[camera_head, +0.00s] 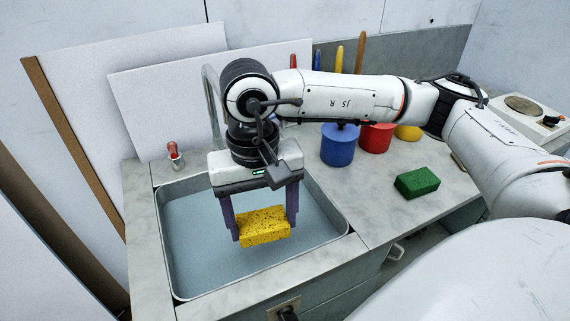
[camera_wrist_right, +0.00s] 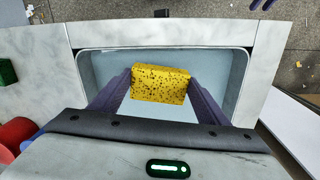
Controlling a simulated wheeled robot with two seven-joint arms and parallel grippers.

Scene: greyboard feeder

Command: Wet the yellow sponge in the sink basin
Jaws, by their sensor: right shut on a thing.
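The yellow sponge (camera_head: 265,227) with dark specks is held between the two purple fingers of my right gripper (camera_head: 264,213). The right gripper is shut on it and points down over the sink basin (camera_head: 185,289). In the right wrist view the sponge (camera_wrist_right: 160,84) sits between the fingertips, with the basin (camera_wrist_right: 235,72) around it. I cannot tell whether the sponge touches the water or the basin floor. A tap with a red handle (camera_head: 173,151) stands at the basin's back left corner; its spout is partly behind my arm. My left gripper is not in view.
A green sponge (camera_head: 417,182) lies on the counter (camera_head: 375,222) to the right. Blue (camera_head: 339,146), red (camera_head: 376,138) and yellow (camera_head: 408,132) pots stand behind it. White boards (camera_head: 150,100) lean behind the sink. A hotplate (camera_head: 525,108) is at the far right.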

